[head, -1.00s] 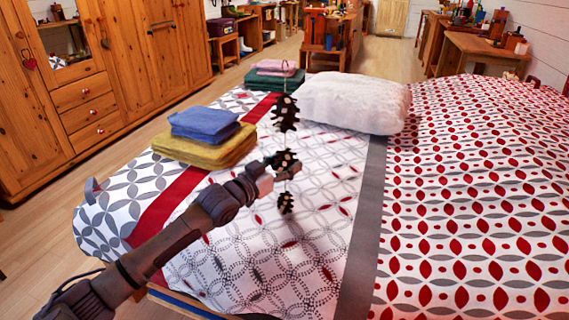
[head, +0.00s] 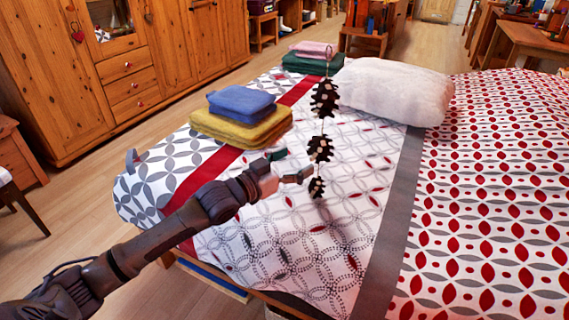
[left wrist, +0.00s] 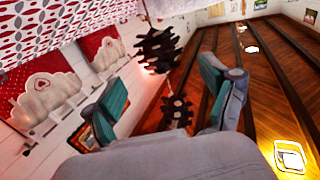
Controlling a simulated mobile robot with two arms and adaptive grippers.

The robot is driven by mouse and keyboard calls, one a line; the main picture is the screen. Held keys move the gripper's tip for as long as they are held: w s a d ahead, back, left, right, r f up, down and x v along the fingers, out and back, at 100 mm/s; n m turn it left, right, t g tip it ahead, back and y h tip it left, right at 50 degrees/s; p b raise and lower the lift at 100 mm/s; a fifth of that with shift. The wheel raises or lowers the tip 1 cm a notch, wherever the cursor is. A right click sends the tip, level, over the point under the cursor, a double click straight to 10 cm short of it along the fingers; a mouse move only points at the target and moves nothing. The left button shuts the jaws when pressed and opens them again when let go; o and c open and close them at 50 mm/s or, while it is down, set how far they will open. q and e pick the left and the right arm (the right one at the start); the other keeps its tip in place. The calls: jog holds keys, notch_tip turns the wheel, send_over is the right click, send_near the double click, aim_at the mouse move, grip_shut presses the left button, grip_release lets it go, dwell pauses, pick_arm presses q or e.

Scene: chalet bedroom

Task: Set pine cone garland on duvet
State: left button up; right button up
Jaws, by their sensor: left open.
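The pine cone garland (head: 321,149) is a string of dark brown cones with a thin loop at its top. It hangs upright in front of the patterned duvet (head: 300,235); I cannot tell whether its lowest cone touches the cloth. My left gripper (head: 291,165) is open just left of the garland, near its middle and lowest cones. In the left wrist view, the open teal-padded fingers (left wrist: 165,90) stand apart, with garland cones (left wrist: 158,50) showing in the gap between them. My right gripper is in neither view.
Folded blue and yellow cloths (head: 242,120) lie on the bed left of the garland. Pink and green cloths (head: 306,60) and a white pillow (head: 395,90) lie behind it. A wooden wardrobe (head: 120,80) stands at left. The duvet's middle and right are clear.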

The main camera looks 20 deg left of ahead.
pick_arm(q)
jog(key=s+d+f+g, duration=0.1)
jog(key=s+f, duration=0.1)
jog(key=s+f+y, duration=0.1)
jog(key=s+f, duration=0.2)
jog(key=s+d+f+g, duration=0.1)
jog(key=s+f, duration=0.2)
jog(key=shift+d+f+n+g+y, duration=0.25)
jog(key=shift+d+n+g+y, duration=0.05)
jog(key=shift+y, duration=0.1)
jog(key=shift+g+y, duration=0.7)
jog(key=shift+g, duration=0.2)
jog(key=s+f, duration=0.1)
jog(key=s+d+f, duration=0.1)
jog(key=s+f, duration=0.2)
jog(key=shift+s+d+f, duration=0.2)
jog(key=shift+d+f, duration=0.1)
jog(key=shift+f, duration=0.05)
jog(key=s+f+n+g+y, duration=0.1)
jog(key=s+f+g, duration=0.3)
jog(key=s, duration=0.7)
jog(key=s+a+f+n+g+y, duration=0.1)
jog(key=s+f+g+y, duration=0.2)
jog(key=s, duration=0.8)
jog(key=shift+s+a+f+g, duration=0.15)
jog(key=shift+s+f+g, duration=0.1)
jog(key=shift+f+g, duration=0.5)
jog(key=shift+f, duration=0.1)
